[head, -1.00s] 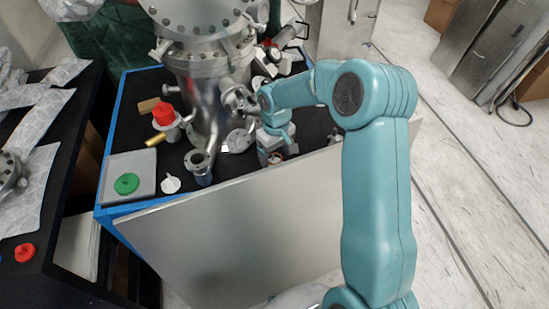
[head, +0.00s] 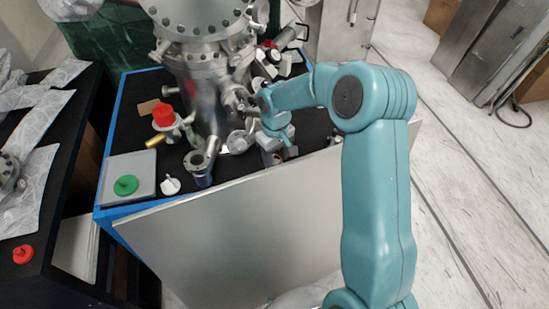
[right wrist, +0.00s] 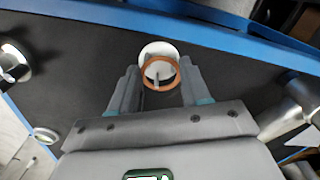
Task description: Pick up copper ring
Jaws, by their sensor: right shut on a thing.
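The copper ring (right wrist: 160,88) is a thin orange-brown ring in the right wrist view. It sits between the fingertips of my right gripper (right wrist: 160,84), which is shut on it. A round whitish piece shows through and behind the ring. In the head view my right gripper (head: 278,152) is above the black tabletop, right of the steel chamber, and the ring is too small or hidden to make out there. My left gripper is not in view.
The steel vacuum chamber (head: 203,95) stands on the blue-edged black table. A flanged tube (head: 200,168), a red-capped part (head: 164,118) and a grey tray (head: 128,178) with a green disc (head: 126,185) are to the left. A grey panel (head: 230,230) stands along the front.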

